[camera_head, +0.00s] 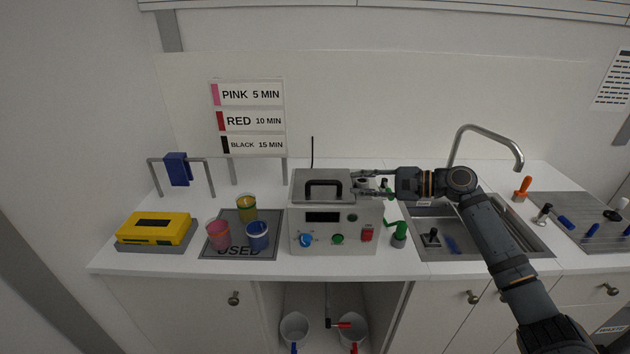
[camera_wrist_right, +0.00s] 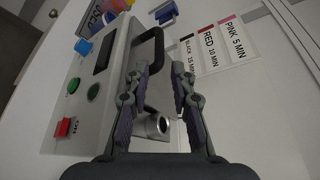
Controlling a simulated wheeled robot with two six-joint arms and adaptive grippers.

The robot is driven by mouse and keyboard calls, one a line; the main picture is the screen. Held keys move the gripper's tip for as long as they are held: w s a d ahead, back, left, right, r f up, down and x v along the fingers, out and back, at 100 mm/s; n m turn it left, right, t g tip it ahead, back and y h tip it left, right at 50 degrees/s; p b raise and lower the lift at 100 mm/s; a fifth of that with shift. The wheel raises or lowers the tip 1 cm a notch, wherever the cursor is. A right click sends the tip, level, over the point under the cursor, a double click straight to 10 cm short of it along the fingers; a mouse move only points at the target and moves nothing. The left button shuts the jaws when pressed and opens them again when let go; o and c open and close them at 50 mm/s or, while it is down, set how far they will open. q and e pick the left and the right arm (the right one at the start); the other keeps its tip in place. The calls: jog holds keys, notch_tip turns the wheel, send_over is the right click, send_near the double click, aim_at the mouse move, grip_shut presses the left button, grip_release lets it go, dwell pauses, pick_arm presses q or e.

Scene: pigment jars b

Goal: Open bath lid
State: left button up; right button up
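The bath (camera_head: 335,244) is a grey metal box on the counter, with a dark display, a blue knob, green buttons and a red switch on its front. Its lid (camera_head: 322,177) looks shut and carries a black arched handle (camera_head: 323,184). The handle also shows in the right wrist view (camera_wrist_right: 157,42), ahead of the fingertips. My right gripper (camera_head: 356,180) reaches in from the right, at the lid's right side and apart from the handle. In the right wrist view the fingers (camera_wrist_right: 162,78) are spread with nothing between them. My left gripper is out of view.
Pink, yellow and blue jars (camera_head: 257,236) stand on a dark mat left of the bath. A yellow device (camera_head: 154,229) lies further left. A green valve (camera_head: 399,232) stands right of the bath, before the sink (camera_head: 520,232). A thin rod (camera_head: 312,152) rises behind the lid.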

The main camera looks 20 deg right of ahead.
aim_at(330, 182)
jog(key=shift+a+r, duration=0.1)
jog(key=shift+a, duration=0.1)
jog(key=p+x, duration=0.2)
jog(key=shift+w+a, duration=0.25)
jog(key=shift+a, duration=0.05)
jog(key=p+x, duration=0.1)
jog(key=x, duration=0.5)
jog(key=shift+w+a+f+p, duration=0.1)
jog(key=shift+w+f+p, duration=0.1)
jog(key=shift+p, duration=0.15)
jog(key=shift+a+f, duration=0.15)
jog(key=shift+a, duration=0.05)
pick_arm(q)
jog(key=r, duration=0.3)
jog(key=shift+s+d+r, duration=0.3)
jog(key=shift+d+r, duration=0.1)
pick_arm(e)
jog(key=shift+w, duration=0.1)
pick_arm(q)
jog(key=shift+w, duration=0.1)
pick_arm(e)
grip_shut()
